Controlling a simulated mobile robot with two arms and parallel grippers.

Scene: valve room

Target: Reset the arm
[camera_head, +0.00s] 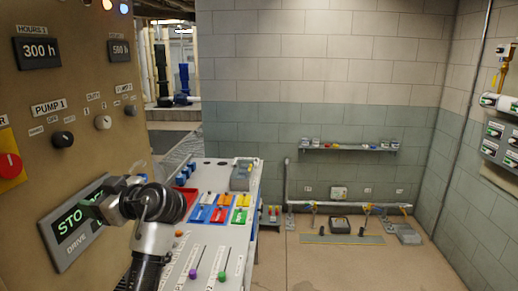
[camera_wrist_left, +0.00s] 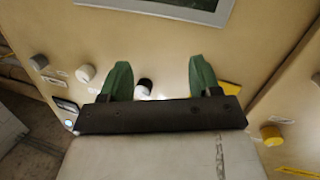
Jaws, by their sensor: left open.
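My left arm comes up from the bottom of the head view in front of the beige panel (camera_head: 90,80). My left gripper (camera_head: 93,208) is in front of the drive display (camera_head: 62,245), which reads "STO" before my gripper hides the rest. In the left wrist view my left gripper (camera_wrist_left: 160,72) has its two green fingers spread apart with nothing between them. Behind them is the beige panel with a black and white knob (camera_wrist_left: 144,87). Whether the fingers touch the panel cannot be told. My right gripper is in neither view.
A red knob (camera_head: 9,166) sits at the panel's left. A sloped console (camera_head: 222,240) with coloured plates and levers stands right of my arm. A wall shelf (camera_head: 350,149) and floor items are farther back. The floor (camera_head: 350,270) at right is clear.

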